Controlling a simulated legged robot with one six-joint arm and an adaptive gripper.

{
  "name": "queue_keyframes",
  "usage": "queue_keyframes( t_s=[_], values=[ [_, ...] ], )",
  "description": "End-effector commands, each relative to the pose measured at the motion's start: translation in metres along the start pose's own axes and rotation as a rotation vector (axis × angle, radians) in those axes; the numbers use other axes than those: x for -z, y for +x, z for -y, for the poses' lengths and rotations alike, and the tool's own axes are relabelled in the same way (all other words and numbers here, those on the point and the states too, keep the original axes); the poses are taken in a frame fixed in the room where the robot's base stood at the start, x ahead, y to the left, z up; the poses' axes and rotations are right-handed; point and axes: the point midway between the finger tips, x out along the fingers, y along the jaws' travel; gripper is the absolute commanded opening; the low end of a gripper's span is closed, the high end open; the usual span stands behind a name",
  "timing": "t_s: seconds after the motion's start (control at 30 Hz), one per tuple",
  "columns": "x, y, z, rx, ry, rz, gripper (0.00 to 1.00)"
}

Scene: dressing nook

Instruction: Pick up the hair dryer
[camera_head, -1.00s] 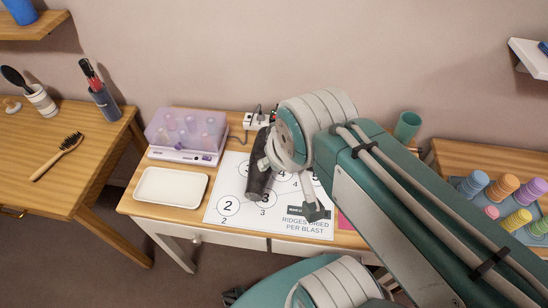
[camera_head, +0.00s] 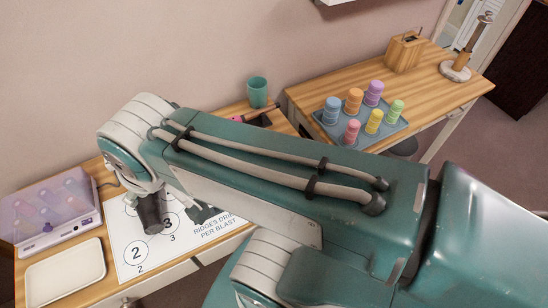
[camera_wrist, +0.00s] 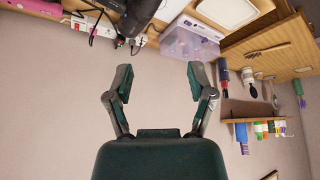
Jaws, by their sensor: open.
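The dark hair dryer (camera_head: 151,212) lies on the printed number mat (camera_head: 131,253), close to the circled 3. My arm covers its upper part in the head view. In the wrist view a dark body (camera_wrist: 138,14), apparently the hair dryer, is cut off by the top edge. It shows beside a power strip (camera_wrist: 92,27). My gripper (camera_wrist: 160,82) is open in the wrist view, with nothing between its two fingers but wall. The dryer is beyond the fingertips and apart from them. In the head view my gripper is mostly hidden behind my arm.
A clear lilac-lidded box (camera_head: 50,212) and an empty white tray (camera_head: 65,273) stand left of the mat. A teal cup (camera_head: 257,92) stands at the back. The right table holds a tray (camera_head: 385,136) of several coloured rollers and a wooden block (camera_head: 404,52).

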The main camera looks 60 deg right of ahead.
Motion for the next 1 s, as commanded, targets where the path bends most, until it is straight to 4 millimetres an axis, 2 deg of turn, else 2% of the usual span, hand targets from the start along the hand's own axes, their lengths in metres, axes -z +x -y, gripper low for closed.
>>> queue_keyframes(
  t_s=[0.2,0.33,0.7,1.0],
  values=[
    [-0.001,0.003,0.000,-0.001,0.009,0.002,0.91],
    [0.005,0.015,-0.007,-0.014,0.123,0.028,0.91],
    [0.043,0.075,-0.053,-0.131,0.843,0.142,0.91],
    [0.055,0.137,-0.103,-0.271,1.435,0.196,0.91]
  ],
)
